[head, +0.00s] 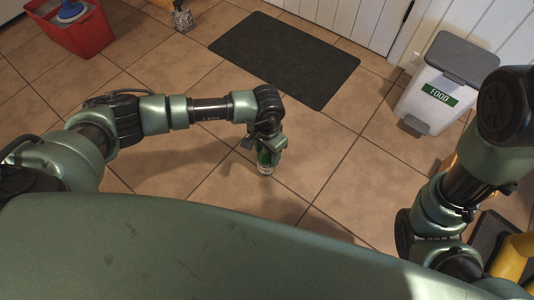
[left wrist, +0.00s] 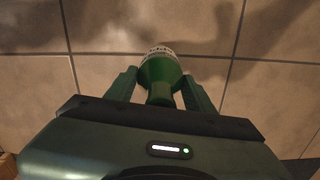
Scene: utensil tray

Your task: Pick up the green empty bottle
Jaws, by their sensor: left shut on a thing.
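The green bottle (head: 265,161) is under my left gripper (head: 263,146) in the head view, over the tiled floor. In the left wrist view the bottle (left wrist: 159,74) lies between the two fingers of my left gripper (left wrist: 160,88), its neck towards the palm and its white-marked part pointing away. The left gripper is shut on it. I cannot tell whether the bottle touches the floor. My right arm shows at the right of the head view, but its gripper is not visible.
A dark mat (head: 284,59) lies on the floor ahead. A red bucket (head: 77,30) is at the back left, with a small patterned object (head: 183,20) nearby. Floor around the bottle is clear.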

